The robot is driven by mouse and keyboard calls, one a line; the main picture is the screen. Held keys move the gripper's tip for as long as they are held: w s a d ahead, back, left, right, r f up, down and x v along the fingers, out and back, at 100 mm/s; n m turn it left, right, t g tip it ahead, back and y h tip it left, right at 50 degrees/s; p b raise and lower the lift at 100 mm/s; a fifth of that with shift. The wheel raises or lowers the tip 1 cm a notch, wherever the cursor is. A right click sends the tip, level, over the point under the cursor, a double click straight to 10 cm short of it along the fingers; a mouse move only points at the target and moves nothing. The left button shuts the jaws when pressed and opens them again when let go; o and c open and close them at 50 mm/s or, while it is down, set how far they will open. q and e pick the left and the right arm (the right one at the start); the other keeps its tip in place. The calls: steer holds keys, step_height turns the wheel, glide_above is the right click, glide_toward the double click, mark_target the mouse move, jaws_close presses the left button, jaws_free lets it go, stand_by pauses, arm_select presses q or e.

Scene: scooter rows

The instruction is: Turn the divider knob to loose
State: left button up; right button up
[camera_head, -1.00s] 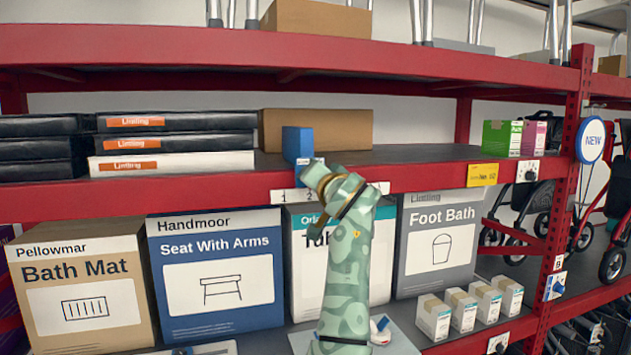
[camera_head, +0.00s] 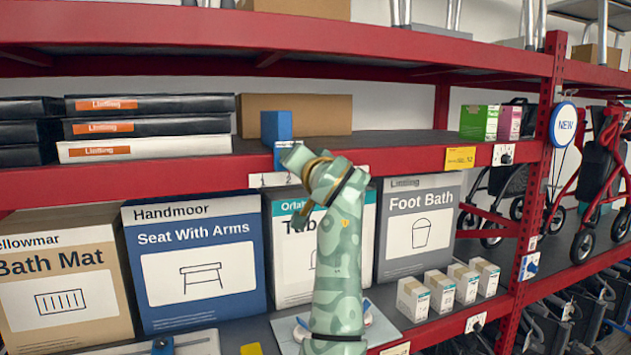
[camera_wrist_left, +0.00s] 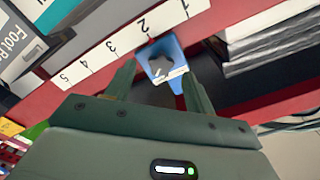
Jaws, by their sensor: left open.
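A blue divider (camera_head: 276,127) stands at the front edge of the middle shelf, by a white number strip (camera_head: 262,180). In the left wrist view a grey, star-shaped knob (camera_wrist_left: 160,66) sits on the divider's blue face (camera_wrist_left: 172,50). A small white label (camera_wrist_left: 172,76) with unreadable marks lies by it. My left gripper (camera_head: 297,160) is at the shelf edge in front of the divider and hides its lower part in the head view. In the wrist view its open fingers (camera_wrist_left: 157,80) lie either side of the knob, with nothing held. The knob's setting cannot be told. My right gripper is not in view.
Flat black and white boxes (camera_head: 145,148) and a brown carton (camera_head: 320,115) stand on the same shelf. Large boxes, such as the Foot Bath box (camera_head: 412,235), fill the shelf below. A small dial plate (camera_head: 503,154) sits farther right on the rail.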

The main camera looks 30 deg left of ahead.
arm_select(q)
steer(key=b+v, duration=0.3)
steer(key=v, duration=1)
steer(key=shift+b, duration=0.4)
